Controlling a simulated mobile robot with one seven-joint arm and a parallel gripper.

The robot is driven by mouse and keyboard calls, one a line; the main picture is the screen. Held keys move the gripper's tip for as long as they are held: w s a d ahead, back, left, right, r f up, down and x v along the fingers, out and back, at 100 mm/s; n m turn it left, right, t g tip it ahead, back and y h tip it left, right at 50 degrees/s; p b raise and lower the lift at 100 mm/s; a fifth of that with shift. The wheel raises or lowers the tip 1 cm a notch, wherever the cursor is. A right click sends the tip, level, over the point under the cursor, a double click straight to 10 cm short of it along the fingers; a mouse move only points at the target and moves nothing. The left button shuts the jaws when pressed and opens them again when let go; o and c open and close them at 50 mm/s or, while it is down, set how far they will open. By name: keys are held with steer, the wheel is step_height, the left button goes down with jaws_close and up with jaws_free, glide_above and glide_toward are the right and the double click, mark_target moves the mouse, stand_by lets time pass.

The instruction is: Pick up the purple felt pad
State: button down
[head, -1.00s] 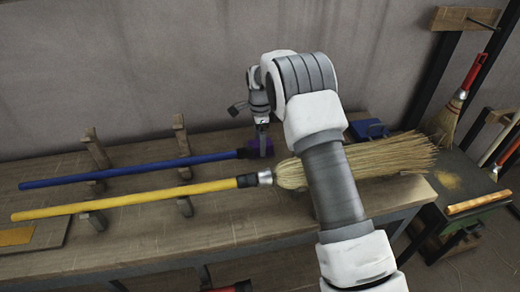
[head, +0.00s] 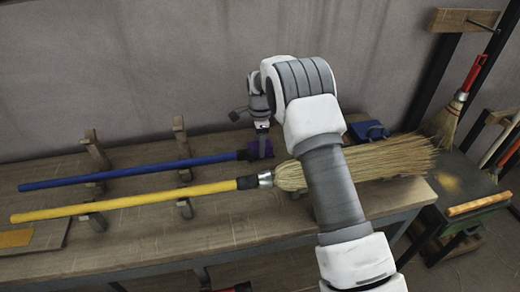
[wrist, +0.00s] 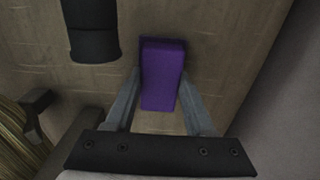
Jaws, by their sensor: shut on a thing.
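The purple felt pad (wrist: 162,75) is a small block-like piece between my gripper's two fingers in the wrist view. My gripper (wrist: 160,95) is shut on it, with a finger against each side. In the head view the pad (head: 264,148) shows as a small purple patch beside the black end of the blue handle, partly hidden by my gripper (head: 261,136). The gripper points down at the bench. I cannot tell whether the pad touches the bench top.
A blue handle (head: 130,172) and a yellow-handled broom (head: 130,204) lie across wooden supports on the bench (head: 150,240). The blue handle's black end (wrist: 93,35) is close to the pad. A blue object (head: 368,130) sits at the back right. The wall (head: 120,60) stands behind.

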step_height(320, 180, up, 10)
steer(key=shift+r+p, duration=0.1)
steer(key=shift+p, duration=0.45)
steer(key=c, duration=0.8)
jaws_free()
steer(key=shift+c, duration=0.2)
steer(key=c, duration=0.6)
